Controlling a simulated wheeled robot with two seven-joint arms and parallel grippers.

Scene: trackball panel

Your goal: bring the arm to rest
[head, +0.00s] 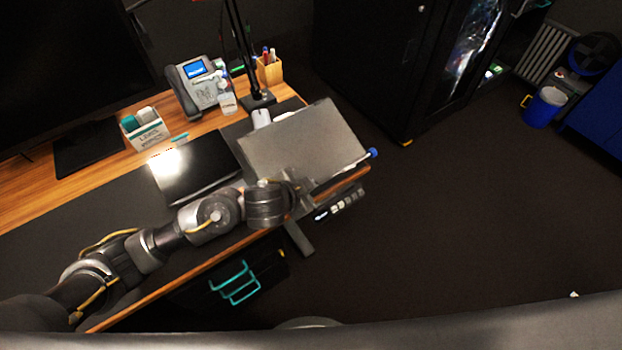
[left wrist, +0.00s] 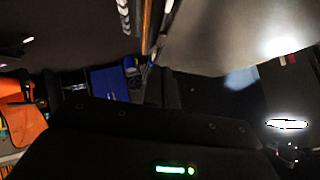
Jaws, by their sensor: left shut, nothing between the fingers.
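My left arm reaches in from the left over the desk's front edge. My left gripper (head: 302,192) is at its end, shut and empty, by the near edge of a grey flat panel (head: 305,142). I cannot tell whether it touches the panel. A small blue ball-like thing (head: 372,153) shows at the panel's right corner. Below the gripper, a dark unit with a row of small light buttons (head: 343,206) hangs at the desk's edge. The left wrist view is dark, with a pale grey surface (left wrist: 215,35) at the upper right. My right gripper is not in view.
The wooden desk (head: 40,200) holds a phone (head: 198,86), a bottle (head: 227,104), a pen holder (head: 269,70), a labelled box (head: 145,130) and a black glossy slab (head: 195,167). A black cabinet (head: 385,70) stands behind.

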